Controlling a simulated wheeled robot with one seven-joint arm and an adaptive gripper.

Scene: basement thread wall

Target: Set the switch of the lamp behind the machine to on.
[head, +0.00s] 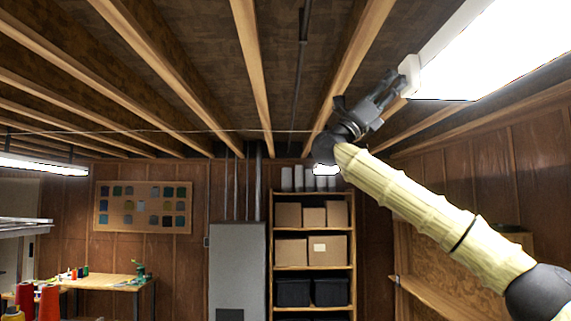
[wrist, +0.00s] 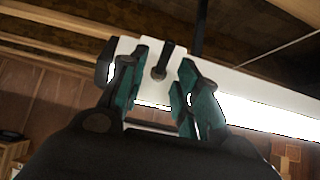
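A long lamp (head: 500,50) with a bright, glowing panel hangs under the ceiling at upper right in the head view. Its white housing (wrist: 240,95) crosses the wrist view, with bright light along its lower side. On its white end plate is a switch (wrist: 163,62), a short dark lever on a round metal collar, leaning toward the top of the picture. My gripper (head: 398,88) is raised to the near end of this lamp. In the wrist view its green-padded fingers (wrist: 162,82) are open, one on each side of the lever, with a gap to each side.
Wooden joists (head: 250,70) run close above my arm. Another lit lamp (head: 42,164) hangs at left. A shelf with boxes (head: 312,250), a grey cabinet (head: 238,265) and a worktable with thread spools (head: 105,283) stand farther back. No machine is clearly visible.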

